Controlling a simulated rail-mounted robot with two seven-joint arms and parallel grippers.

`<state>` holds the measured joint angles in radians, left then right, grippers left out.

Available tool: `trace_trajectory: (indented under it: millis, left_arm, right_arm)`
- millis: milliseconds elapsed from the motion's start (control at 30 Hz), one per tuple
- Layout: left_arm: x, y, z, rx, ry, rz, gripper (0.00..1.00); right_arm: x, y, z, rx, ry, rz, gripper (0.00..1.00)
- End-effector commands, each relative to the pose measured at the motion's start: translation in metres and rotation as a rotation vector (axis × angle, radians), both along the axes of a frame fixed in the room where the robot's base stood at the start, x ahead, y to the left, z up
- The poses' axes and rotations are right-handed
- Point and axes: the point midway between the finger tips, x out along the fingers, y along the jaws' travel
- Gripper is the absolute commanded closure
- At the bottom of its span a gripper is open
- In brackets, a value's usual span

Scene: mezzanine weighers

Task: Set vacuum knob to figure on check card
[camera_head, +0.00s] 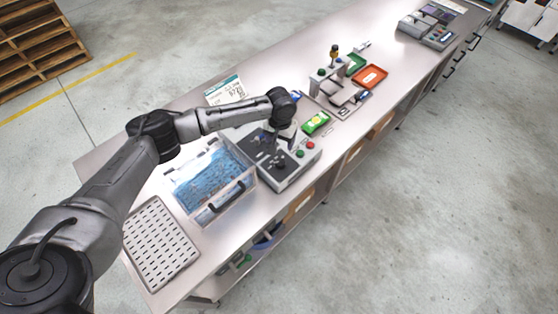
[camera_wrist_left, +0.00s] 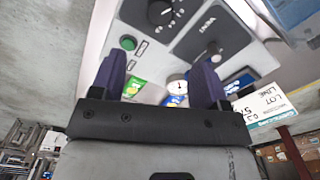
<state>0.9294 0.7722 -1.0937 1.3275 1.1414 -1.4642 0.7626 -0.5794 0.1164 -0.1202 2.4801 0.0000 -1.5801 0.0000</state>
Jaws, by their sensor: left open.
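A grey control box (camera_head: 303,158) stands on the bench, with dark panels, a black knob and red and green buttons on top. The left wrist view shows its black dial knob (camera_wrist_left: 162,11) with a ring of marks at the top edge, a small lever-like knob (camera_wrist_left: 213,50) on another dark panel and a green button (camera_wrist_left: 128,43). I cannot tell which knob is the vacuum one. My left gripper (camera_head: 284,142) is over the box; its purple fingers (camera_wrist_left: 160,62) are apart with nothing held. A white check card (camera_head: 226,92) with printed figures stands behind the box; its figures are too small to read surely.
A clear bin of blue pieces (camera_head: 246,191) stands left of the box, with a perforated tray (camera_head: 160,246) nearer. A green packet (camera_head: 316,123), an orange tray (camera_head: 369,77) and a green tray (camera_head: 355,63) lie to the right.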

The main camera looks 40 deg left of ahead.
Motion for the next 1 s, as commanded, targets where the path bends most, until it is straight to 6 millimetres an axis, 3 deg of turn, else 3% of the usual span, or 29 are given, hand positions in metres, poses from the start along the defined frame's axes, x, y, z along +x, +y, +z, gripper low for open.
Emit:
trace_trajectory:
  millis: [600, 1000]
  left_arm:
    - [0.000, 0.000, -0.104, 0.002, 0.002, -0.001, 0.31]
    - [-0.001, 0.000, -0.131, 0.003, 0.001, -0.002, 0.31]
  right_arm:
    - [0.000, -0.002, 0.000, -0.008, 0.001, 0.005, 0.57]
    - [0.000, -0.001, -0.003, -0.001, 0.001, 0.001, 0.57]
